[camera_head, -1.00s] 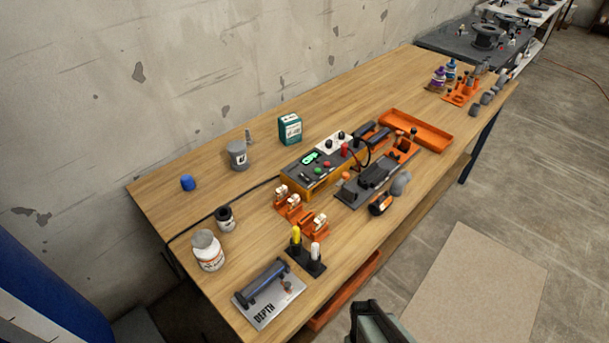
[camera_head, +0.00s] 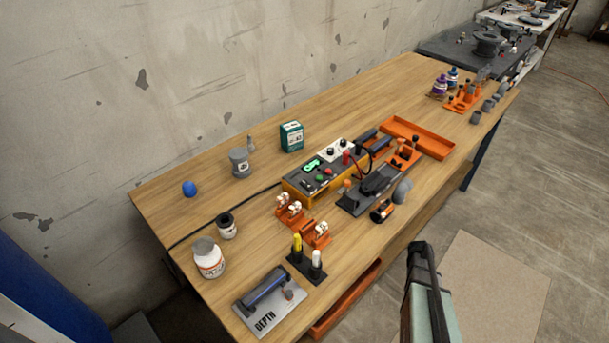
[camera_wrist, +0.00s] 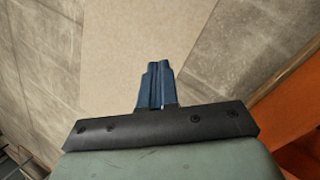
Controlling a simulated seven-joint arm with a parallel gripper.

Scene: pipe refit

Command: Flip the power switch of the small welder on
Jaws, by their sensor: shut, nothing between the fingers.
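The small welder (camera_head: 318,176) is the orange box with a dark top panel in the middle of the wooden bench. Its panel has a green lit display (camera_head: 312,164), red and green buttons and a light plate with dark knobs. I cannot tell which control is the power switch, nor its position. My gripper (camera_head: 418,250) is in front of the bench's front edge, right of and apart from the welder, touching nothing. In the wrist view its blue fingers (camera_wrist: 157,84) are together and empty, over the floor. The welder is outside the wrist view.
A dark fixture (camera_head: 372,190) stands right of the welder. An orange tray (camera_head: 440,146) lies behind it. Orange holders (camera_head: 316,235), a marker stand (camera_head: 306,262) and a depth gauge plate (camera_head: 284,310) stand at the front left.

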